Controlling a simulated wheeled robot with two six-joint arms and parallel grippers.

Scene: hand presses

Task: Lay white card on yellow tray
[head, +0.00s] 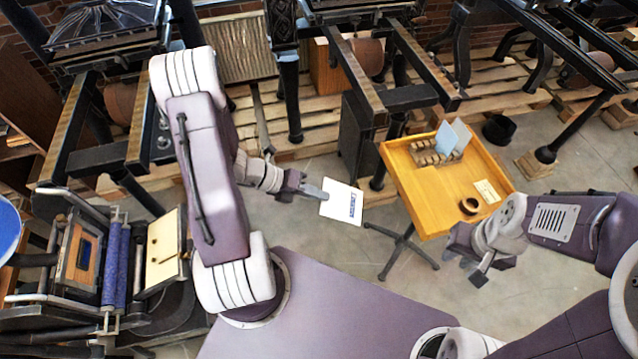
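The white card (342,200) has a blue mark on it and is in the air left of the yellow tray. My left gripper (318,194) is shut on the card's left edge. The yellow tray (412,196) stands on a dark pedestal at the right of centre, with a raised rim. On it are a wooden rack (424,155) holding light blue cards (452,137), a small pale card (487,191) and a dark round cup (469,206). My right gripper (478,279) is below the tray's front right side, apart from it; its finger opening is unclear.
A small press with blue rollers (116,262) and a cream plate (163,250) stands at the lower left. Large dark presses on wooden pallets (255,115) line the back. A black bucket (499,130) sits on the floor behind the tray. Bare floor lies between the card and the tray stand.

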